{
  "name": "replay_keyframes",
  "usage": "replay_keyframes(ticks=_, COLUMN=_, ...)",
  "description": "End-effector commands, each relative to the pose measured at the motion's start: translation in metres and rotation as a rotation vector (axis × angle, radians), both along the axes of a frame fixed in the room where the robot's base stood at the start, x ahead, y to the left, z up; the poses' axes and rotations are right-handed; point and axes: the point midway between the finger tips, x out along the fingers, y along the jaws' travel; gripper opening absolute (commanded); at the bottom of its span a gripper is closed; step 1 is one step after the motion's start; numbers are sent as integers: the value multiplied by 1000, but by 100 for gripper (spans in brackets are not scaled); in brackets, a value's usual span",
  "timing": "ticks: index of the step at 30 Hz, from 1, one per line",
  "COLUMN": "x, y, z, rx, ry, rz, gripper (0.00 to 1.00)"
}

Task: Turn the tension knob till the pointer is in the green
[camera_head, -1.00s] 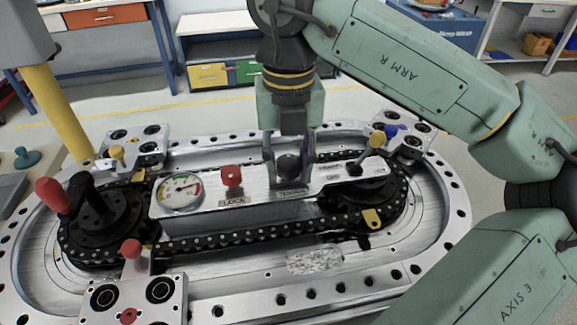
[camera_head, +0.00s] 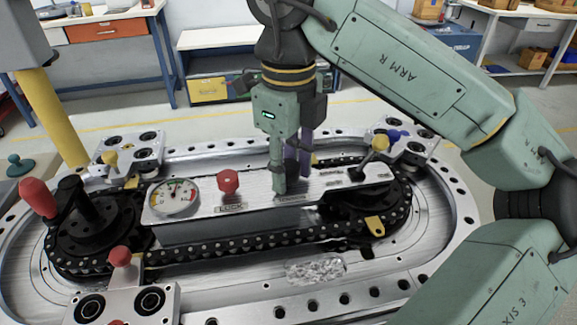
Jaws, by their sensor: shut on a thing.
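The tension gauge (camera_head: 174,196) is a round white dial at the left end of the metal panel (camera_head: 240,205). Its small needle points roughly upward, near the top of the scale; the dial is too small to tell exactly where it sits against the green. My gripper (camera_head: 291,180) points down over the panel, right of the red LOCK knob (camera_head: 228,182). It is shut on the dark tension knob, with a finger on either side. The fingers hide most of the knob.
A black chain (camera_head: 250,243) loops around the panel. A red-handled crank (camera_head: 37,196) is at left, and a red-topped knob (camera_head: 121,257) at the front.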

Motion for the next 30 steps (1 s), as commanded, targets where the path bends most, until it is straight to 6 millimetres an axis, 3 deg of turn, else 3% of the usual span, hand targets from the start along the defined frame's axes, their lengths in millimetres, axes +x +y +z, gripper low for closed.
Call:
replay_keyframes(ticks=9, x=0, y=0, z=1, rx=1, ry=-2, rz=108, gripper=4)
replay_keyframes(ticks=24, x=0, y=0, z=1, rx=1, ry=-2, rz=126, gripper=4)
replay_keyframes(ticks=25, x=0, y=0, z=1, rx=1, ry=-2, rz=126, gripper=33)
replay_keyframes(ticks=30, x=0, y=0, z=1, rx=0, ry=-1, rz=126, gripper=44)
